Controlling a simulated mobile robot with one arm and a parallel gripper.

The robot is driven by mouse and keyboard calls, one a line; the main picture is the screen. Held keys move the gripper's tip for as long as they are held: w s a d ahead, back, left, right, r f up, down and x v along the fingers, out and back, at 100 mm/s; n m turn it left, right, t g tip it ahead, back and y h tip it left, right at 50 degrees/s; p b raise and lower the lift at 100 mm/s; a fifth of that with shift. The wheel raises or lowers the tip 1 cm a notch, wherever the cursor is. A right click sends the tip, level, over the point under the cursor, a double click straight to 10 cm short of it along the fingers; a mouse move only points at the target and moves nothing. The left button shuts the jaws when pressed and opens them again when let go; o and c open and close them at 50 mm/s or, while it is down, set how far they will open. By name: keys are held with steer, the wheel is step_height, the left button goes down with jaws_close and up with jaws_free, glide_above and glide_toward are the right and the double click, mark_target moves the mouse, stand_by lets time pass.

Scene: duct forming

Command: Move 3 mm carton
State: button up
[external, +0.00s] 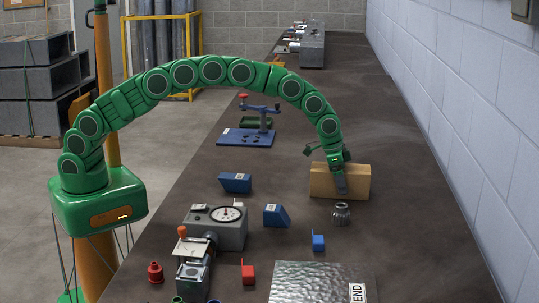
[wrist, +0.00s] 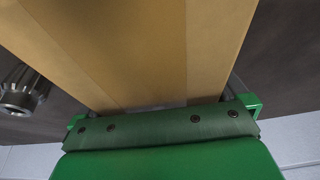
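The carton, a plain tan box (external: 359,182), rests on the dark bench in the external view, right of centre. My gripper (external: 341,179) reaches down over it from above, with one grey finger in front of its near face. The other finger is hidden behind the box. In the wrist view the carton (wrist: 150,50) fills the upper middle, between the two sides of my gripper (wrist: 160,110). I cannot tell whether both fingers press on it. No 3 mm marking shows on the faces in view.
A metal gear part (external: 341,214) stands just in front of the carton. Blue blocks (external: 276,215), a dial gauge unit (external: 218,226) and a shiny metal plate labelled END (external: 318,284) lie nearer. The bench behind and right of the carton is clear up to the wall (external: 450,110).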

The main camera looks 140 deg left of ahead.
steer(key=shift+v, duration=3.85)
